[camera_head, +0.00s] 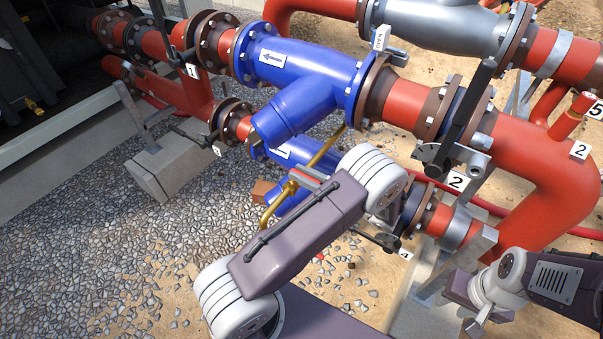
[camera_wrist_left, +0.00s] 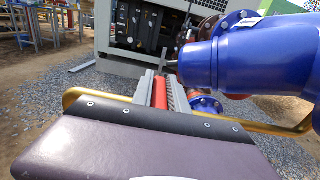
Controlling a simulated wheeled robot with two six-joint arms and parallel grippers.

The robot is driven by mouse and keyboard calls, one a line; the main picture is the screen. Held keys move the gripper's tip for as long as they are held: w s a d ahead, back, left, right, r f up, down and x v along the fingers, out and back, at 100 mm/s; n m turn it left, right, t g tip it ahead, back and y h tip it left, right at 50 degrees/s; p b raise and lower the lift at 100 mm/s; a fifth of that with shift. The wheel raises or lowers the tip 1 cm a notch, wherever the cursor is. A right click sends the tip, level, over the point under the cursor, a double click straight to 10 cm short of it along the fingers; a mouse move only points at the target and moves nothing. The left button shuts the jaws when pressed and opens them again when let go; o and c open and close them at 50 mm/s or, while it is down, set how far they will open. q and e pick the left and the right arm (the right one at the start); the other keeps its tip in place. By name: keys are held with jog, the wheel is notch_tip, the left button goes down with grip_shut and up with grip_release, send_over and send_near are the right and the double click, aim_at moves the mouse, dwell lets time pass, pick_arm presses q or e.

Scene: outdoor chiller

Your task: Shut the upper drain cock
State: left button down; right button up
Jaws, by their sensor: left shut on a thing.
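The upper blue strainer (camera_head: 290,62) hangs in the red pipe, with a thin brass drain pipe (camera_head: 328,148) running down from its lower side. The brass cock body (camera_head: 289,187) sits on this pipe. My left gripper (camera_head: 308,178) is at the cock, shut on its red handle. In the left wrist view the red handle (camera_wrist_left: 160,93) lies between the grey fingers and appears to run across the brass pipe (camera_wrist_left: 271,128). The cock body is hidden there by my gripper. My right gripper (camera_head: 474,308) is at the lower right, away from the cock; its opening is unclear.
A lower blue strainer (camera_head: 283,152) lies just beneath. Black-levered valves stand close by, one (camera_head: 462,118) right of the cock. A concrete block (camera_head: 165,172) stands left on open gravel (camera_head: 110,245). A chiller (camera_wrist_left: 140,42) stands behind.

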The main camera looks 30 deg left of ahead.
pick_arm(q)
jog(key=c, duration=1.3)
grip_release()
jog(key=d, duration=0.9)
jog(key=shift+s, duration=0.25)
